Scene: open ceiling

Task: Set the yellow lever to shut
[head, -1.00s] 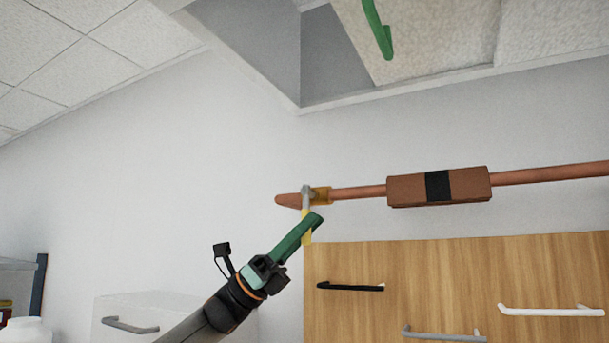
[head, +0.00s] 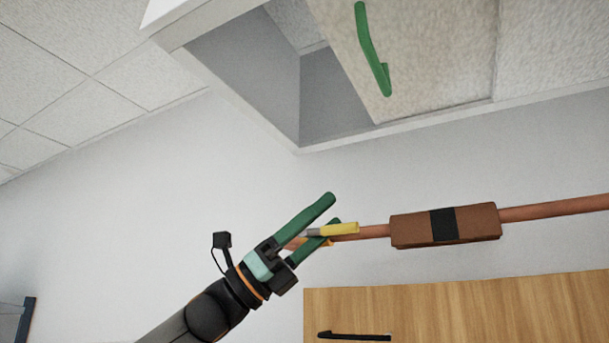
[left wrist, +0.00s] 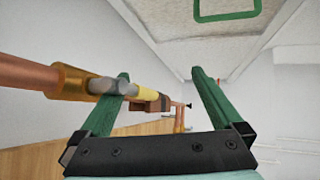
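The yellow lever (head: 341,229) has a grey metal base and points right, roughly along the copper pipe (head: 365,232). It also shows in the left wrist view (left wrist: 145,91), running along the pipe from the brass valve body (left wrist: 70,82). In the head view the valve is partly hidden behind my gripper. My left gripper (head: 334,208) is open, its two green fingers spread apart at the lever's base end. In the left wrist view the left finger overlaps the lever's grey base, and nothing is held between the fingers. I cannot tell whether that finger touches the lever. My right gripper is not in view.
A brown block with a black band (head: 445,225) sits on the pipe to the right. A wooden cabinet front (head: 450,300) with a black handle (head: 354,336) is below.

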